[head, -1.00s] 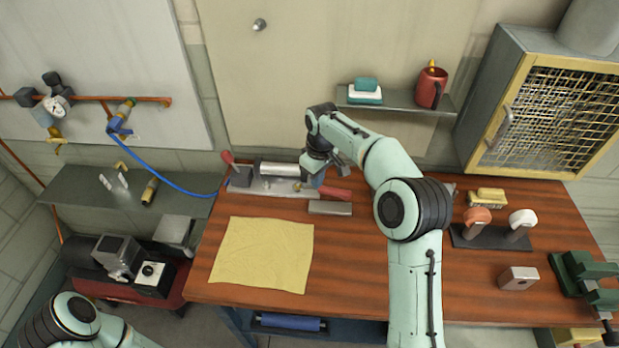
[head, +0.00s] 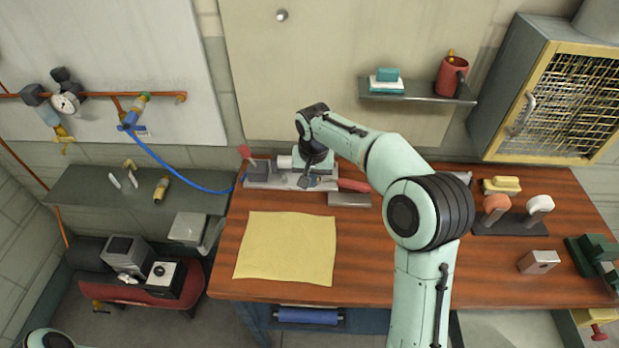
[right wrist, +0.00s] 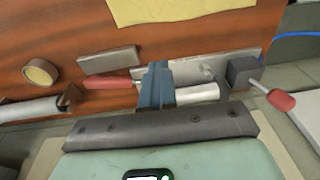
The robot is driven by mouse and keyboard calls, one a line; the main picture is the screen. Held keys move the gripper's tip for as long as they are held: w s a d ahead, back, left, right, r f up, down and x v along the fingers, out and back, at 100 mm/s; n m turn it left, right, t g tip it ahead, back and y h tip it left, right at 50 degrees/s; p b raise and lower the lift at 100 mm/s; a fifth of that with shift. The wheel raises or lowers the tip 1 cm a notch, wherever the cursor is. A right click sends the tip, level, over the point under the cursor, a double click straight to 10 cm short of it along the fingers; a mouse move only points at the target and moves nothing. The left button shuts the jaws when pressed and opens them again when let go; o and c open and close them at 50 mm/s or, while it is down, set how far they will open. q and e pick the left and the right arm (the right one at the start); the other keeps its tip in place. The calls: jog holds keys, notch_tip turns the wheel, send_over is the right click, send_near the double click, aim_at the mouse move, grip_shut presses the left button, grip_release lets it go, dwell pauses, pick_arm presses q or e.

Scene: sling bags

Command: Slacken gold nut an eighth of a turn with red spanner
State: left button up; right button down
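The red spanner's handle (head: 353,186) shows just right of my right gripper (head: 309,182) in the head view. In the right wrist view the red handle (right wrist: 108,82) runs in from the left to the blue-grey fingers (right wrist: 156,86). The fingers stand close together over the grey plate (right wrist: 228,64) of the fixture; whether they grip the spanner is unclear. The spanner's far end is hidden by them. I cannot make out the gold nut now; the gripper covers that part of the plate. My left gripper is out of view.
A block with a red-knobbed lever (head: 244,153) stands at the plate's left end. A grey block (head: 349,199) lies in front of the spanner handle. A yellow cloth (head: 286,248) covers the bench's left front. Bare wood lies right of the cloth.

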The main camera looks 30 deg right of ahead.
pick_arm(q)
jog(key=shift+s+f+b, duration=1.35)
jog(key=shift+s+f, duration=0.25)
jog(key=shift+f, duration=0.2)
pick_arm(e)
jog(key=shift+f, duration=2.85)
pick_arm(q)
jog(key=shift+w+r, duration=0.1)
pick_arm(e)
jog(key=shift+s+d+n, duration=0.45)
jog(key=shift+d+n, duration=0.2)
jog(key=shift+n, duration=0.25)
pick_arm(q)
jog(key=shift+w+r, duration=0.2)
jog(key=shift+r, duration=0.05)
pick_arm(e)
jog(key=shift+s+d+n, duration=0.3)
jog(key=shift+d+n, duration=0.5)
jog(key=shift+n, duration=0.1)
